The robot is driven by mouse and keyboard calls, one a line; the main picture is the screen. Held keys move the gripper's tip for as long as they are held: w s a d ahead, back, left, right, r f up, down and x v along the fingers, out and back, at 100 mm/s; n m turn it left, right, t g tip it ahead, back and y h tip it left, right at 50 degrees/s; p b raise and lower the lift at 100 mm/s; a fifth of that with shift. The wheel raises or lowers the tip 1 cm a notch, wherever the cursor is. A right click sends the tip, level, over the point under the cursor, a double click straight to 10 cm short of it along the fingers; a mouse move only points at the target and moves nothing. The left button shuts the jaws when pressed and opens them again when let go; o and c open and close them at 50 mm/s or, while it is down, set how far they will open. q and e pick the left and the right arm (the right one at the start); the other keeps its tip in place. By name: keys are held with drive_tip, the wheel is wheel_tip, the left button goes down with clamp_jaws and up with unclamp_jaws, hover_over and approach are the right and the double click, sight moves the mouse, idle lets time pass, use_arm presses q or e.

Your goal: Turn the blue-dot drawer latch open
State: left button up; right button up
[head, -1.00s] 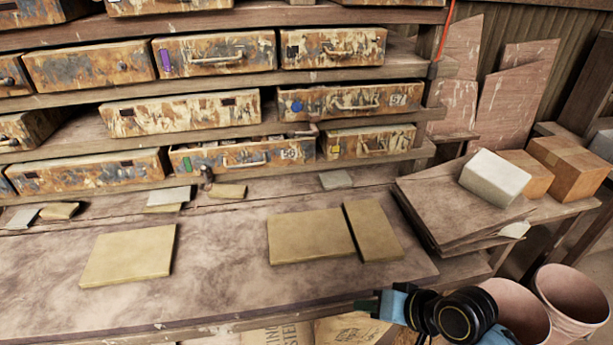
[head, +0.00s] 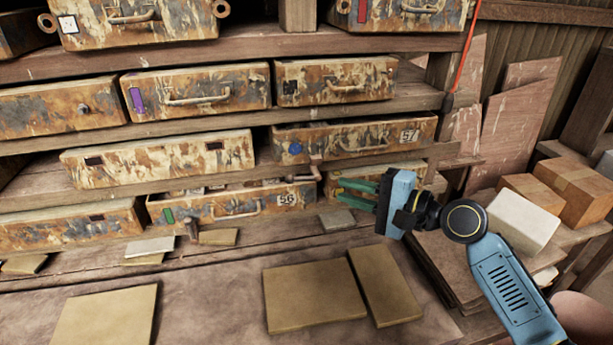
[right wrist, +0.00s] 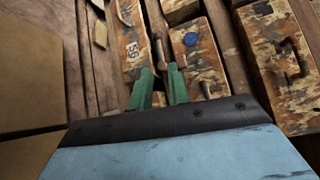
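The blue-dot drawer (head: 355,138) is a rusty, paint-flecked box on the shelf right of centre, marked with a blue dot (head: 295,148) and a label 57. The dot also shows in the right wrist view (right wrist: 190,39). A small brownish bar that looks like the latch (head: 315,172) sits below the dot, near the shelf edge; its exact turn is hard to read. My right gripper (head: 338,190) has green fingers, apart and empty, right of and slightly below that bar. In the right wrist view the fingertips (right wrist: 160,70) point toward it. My left gripper is not in view.
The slightly open drawer 56 (head: 235,207) sits below left. The yellow-tagged drawer is partly hidden behind my right gripper. Flat tan tiles (head: 313,295) lie on the bench.

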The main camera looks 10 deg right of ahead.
sight(304, 179)
drive_tip(key=x, duration=1)
drive_tip(key=shift+f, duration=0.1)
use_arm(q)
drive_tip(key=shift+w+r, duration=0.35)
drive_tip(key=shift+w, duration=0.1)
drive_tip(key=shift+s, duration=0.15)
use_arm(e)
clamp_jaws()
